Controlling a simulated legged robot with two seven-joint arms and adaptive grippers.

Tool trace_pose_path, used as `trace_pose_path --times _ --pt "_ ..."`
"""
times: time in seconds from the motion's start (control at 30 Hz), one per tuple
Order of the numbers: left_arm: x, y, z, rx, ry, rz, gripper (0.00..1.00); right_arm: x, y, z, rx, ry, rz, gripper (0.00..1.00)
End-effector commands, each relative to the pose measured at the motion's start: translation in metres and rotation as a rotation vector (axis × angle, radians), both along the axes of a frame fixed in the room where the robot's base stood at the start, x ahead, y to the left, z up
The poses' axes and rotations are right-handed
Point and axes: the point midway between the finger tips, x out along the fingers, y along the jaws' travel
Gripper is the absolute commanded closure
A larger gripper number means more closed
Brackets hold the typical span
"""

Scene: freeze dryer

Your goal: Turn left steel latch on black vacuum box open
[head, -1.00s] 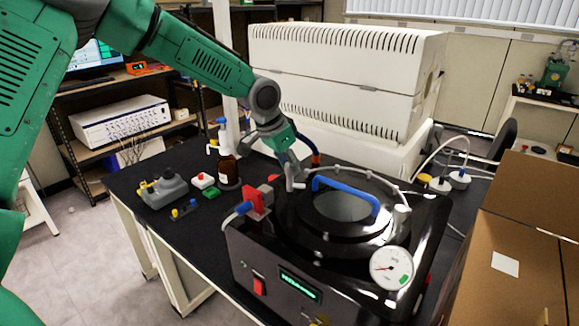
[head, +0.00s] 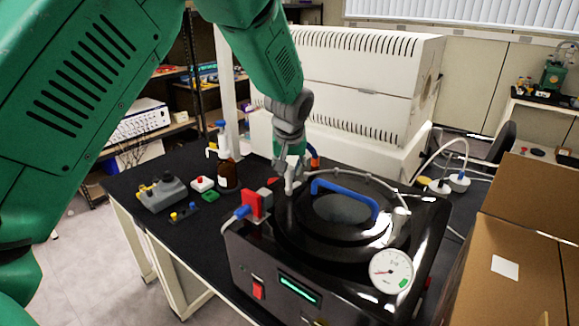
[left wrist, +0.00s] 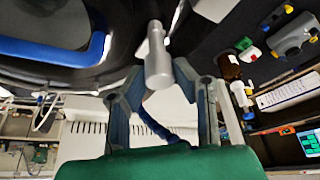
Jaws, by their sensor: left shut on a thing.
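The black vacuum box (head: 250,265) stands on the bench with its round lid (head: 300,225) and blue lid handle (head: 345,187). The left steel latch (head: 291,186) is a short grey post at the lid's left rear edge. My left gripper (head: 289,174) is over it, pointing down, and shut on it. In the left wrist view the latch (left wrist: 158,62) shows as a steel cylinder between the fingertips of my left gripper (left wrist: 162,80). The fingers partly hide the latch in the head view. A second steel post (head: 400,216) stands at the lid's right side. My right gripper is not in view.
A red valve block (head: 253,205) with a blue hose fitting sits left of the lid. A pressure gauge (head: 391,270) is at the front right. A brown bottle (head: 228,172) stands behind left. A large white machine (head: 360,85) is behind, and a cardboard box (head: 520,250) at right.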

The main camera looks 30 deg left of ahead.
Motion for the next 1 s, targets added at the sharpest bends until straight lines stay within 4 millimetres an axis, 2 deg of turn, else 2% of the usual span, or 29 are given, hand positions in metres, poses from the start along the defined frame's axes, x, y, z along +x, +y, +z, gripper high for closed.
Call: trace_pose_path --times 0.03,0.5,1.0 --pt "0.0051 0.0 0.0055 0.006 -0.015 0.033 1.0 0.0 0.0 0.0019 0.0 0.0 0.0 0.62" --pt "0.0046 0.0004 0.0044 0.001 -0.015 0.296 1.0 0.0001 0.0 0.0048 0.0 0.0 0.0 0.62" --pt "0.0042 0.0004 0.0037 -0.001 -0.014 0.339 1.0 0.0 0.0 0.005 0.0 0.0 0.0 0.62"
